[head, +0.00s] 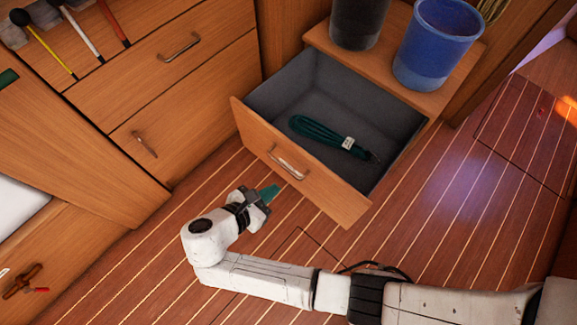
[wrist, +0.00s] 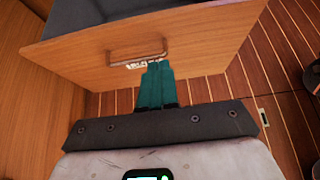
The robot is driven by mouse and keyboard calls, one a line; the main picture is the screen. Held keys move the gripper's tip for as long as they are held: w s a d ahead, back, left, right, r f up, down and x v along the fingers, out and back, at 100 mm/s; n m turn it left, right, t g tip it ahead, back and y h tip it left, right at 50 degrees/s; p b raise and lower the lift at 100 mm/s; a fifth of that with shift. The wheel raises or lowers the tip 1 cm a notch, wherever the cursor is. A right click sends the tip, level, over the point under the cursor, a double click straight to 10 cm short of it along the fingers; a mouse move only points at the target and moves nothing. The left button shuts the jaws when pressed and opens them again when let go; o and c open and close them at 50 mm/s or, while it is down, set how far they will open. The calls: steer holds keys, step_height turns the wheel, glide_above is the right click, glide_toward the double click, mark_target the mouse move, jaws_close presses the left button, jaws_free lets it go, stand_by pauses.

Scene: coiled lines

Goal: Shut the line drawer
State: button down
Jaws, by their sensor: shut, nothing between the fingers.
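The line drawer (head: 300,172) stands pulled out of its low wooden unit, and its grey inside shows. A coiled dark green line (head: 325,133) with a white tag lies in it. The drawer front has a metal bar handle (head: 287,162), which also shows in the wrist view (wrist: 137,54). My gripper (head: 270,192) is in front of the drawer front, below and left of the handle in the head view. Its green fingers (wrist: 158,84) are together and empty, and point at the drawer front. I cannot tell whether the fingertips touch it.
A blue bucket (head: 436,45) and a dark bucket (head: 358,20) stand on the unit's top. Wooden cabinets with closed drawers (head: 175,85) are at the left. Several long-handled tools (head: 85,35) lie at the upper left. The striped floor (head: 440,215) is clear around the drawer.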

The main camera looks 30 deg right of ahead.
steer(key=b, duration=0.3)
glide_toward(309, 161)
step_height(309, 161, down, 4)
steer(key=d, duration=0.1)
steer(key=w+d, duration=0.1)
steer(key=d+b, duration=0.1)
steer(key=d, duration=0.1)
steer(key=shift+w, duration=0.25)
steer(key=shift+w+d+r, duration=0.1)
steer(key=shift+w+d, duration=0.05)
steer(key=shift+d, duration=0.4)
steer(key=shift+w+d+r, duration=0.1)
steer(key=shift+w+d, duration=0.05)
steer(key=shift+d, duration=0.35)
steer(key=w+d, duration=0.3)
steer(key=d, duration=0.7)
steer(key=w+d, duration=0.3)
steer(key=d, duration=0.7)
steer(key=w+d, duration=0.4)
steer(key=d, duration=0.6)
steer(key=shift+s+p, duration=0.1)
steer(key=shift+p, duration=0.2)
